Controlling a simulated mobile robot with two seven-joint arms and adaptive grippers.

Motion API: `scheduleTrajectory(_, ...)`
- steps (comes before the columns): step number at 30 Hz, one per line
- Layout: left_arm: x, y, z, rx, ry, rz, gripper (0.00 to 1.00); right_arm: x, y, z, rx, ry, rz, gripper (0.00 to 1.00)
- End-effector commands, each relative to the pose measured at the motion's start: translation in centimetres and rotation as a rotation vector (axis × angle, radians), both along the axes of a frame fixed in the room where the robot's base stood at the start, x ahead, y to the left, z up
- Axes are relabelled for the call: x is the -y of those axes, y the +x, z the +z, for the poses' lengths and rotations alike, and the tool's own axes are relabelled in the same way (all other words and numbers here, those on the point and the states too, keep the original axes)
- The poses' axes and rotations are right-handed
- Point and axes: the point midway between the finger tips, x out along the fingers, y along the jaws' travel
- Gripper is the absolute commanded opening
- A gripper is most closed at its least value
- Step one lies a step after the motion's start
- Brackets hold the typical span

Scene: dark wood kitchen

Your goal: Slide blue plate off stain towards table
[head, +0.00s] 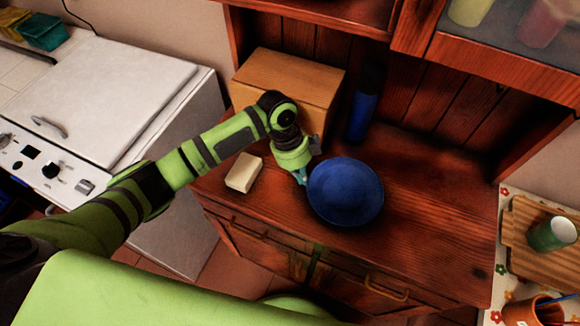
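The blue plate (346,191) lies on the wooden cabinet top (440,205), near its front edge. My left arm comes in from the left, and its gripper (302,178) is at the plate's left rim. The fingers are small and partly hidden by the wrist, so I cannot tell whether they touch the plate or how far apart they are. No stain shows clearly; the area under the plate is hidden. The table (497,275) with a flowered cloth is at the right edge. My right gripper is not in view.
A wooden box (290,84) and a dark blue cylinder (361,117) stand behind the plate. A cream block (244,173) lies to its left. The cabinet top right of the plate is clear.

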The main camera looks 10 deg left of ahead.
Motion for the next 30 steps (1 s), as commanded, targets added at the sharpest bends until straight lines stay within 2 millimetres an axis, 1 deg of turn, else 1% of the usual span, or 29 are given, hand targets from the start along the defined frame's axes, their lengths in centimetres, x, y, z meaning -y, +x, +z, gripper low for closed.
scheduleTrajectory(1, 1.9, -0.5, 0.5, -0.002, -0.006, -0.006, 0.0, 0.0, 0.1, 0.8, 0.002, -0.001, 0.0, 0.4)
scheduleTrajectory(7, 7.7, -2.1, 0.3, 0.0, -0.005, -0.006, 0.0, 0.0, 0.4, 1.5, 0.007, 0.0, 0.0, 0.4)
scheduleTrajectory(12, 12.7, -3.4, 0.2, 0.0, -0.005, -0.006, 0.0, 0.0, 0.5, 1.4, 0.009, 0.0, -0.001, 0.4)
scheduleTrajectory(15, 15.3, -4.1, 0.1, 0.001, -0.005, -0.004, 0.0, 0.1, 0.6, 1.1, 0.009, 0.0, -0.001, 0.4)
scheduleTrajectory(18, 17.4, -4.6, 0.0, 0.001, -0.003, -0.003, 0.0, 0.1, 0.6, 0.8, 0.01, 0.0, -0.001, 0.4)
scheduleTrajectory(21, 18.6, -4.9, 0.1, 0.001, -0.003, 0.0, 0.0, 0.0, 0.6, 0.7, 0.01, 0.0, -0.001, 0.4)
scheduleTrajectory(23, 18.9, -5.0, 0.1, 0.002, -0.003, 0.0, 0.0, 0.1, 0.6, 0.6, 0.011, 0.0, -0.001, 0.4)
scheduleTrajectory(30, 19.0, -5.1, 0.1, 0.002, -0.001, 0.001, 0.0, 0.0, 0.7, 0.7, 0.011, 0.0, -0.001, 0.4)
